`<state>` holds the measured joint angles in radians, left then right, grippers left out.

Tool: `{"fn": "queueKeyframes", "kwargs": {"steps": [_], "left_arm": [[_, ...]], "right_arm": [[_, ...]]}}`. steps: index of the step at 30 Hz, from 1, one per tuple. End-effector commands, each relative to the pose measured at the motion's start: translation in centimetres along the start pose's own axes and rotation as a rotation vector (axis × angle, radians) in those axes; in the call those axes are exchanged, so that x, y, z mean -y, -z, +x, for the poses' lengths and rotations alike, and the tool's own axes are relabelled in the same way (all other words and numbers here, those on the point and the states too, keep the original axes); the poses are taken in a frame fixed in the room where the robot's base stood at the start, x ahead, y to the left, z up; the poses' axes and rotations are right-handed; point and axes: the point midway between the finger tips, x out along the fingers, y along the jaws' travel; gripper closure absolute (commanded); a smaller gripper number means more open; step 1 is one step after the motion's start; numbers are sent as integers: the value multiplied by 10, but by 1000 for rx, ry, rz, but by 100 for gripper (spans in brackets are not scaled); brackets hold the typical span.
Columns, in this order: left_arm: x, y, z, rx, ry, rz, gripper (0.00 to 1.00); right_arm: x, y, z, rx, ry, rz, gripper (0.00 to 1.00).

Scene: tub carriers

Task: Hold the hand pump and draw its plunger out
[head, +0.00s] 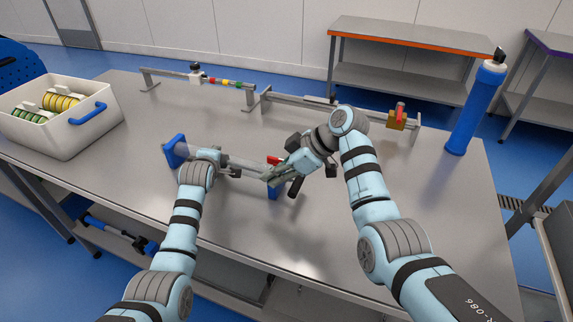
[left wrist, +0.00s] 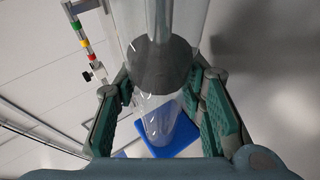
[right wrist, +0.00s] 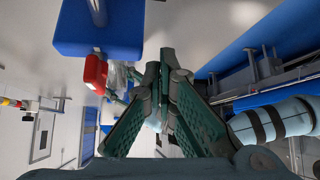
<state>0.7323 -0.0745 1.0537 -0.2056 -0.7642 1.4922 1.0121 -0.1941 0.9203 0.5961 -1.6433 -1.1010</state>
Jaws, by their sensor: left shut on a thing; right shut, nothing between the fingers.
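The hand pump lies across the table as a clear barrel (head: 243,162), with a blue plate (head: 174,150) at its left end. In the left wrist view, a dark piston (left wrist: 160,65) on a grey rod sits inside the barrel. My left gripper (left wrist: 163,108) is shut around the barrel. My right gripper (head: 272,179) is shut and empty beside the right end. The right wrist view shows its fingertips (right wrist: 166,72) together, apart from the blue block (right wrist: 98,28) and red part (right wrist: 95,73).
A white tub (head: 62,130) with yellow and green discs stands at the left. A bead rail (head: 215,82) and a slider rail (head: 350,108) run along the back. A blue cylinder (head: 474,108) stands at the right edge. The front right table is clear.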

Motion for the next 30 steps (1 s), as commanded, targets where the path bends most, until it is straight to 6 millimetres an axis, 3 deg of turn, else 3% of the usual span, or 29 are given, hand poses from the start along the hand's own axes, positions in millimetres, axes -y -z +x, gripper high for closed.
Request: {"fn": "queueKeyframes", "kwargs": {"steps": [3,10,25,30], "left_arm": [[0,1,0,-2,0,2,100],[0,1,0,-1,1,2,100],[0,1,0,-2,0,2,100],[0,1,0,-2,1,2,100]], "right_arm": [[1,0,25,0,4,1,100],[0,-30,3,-1,-1,2,100],[0,-39,-4,-2,-2,3,100],[6,-67,-28,1,-5,6,100]]}}
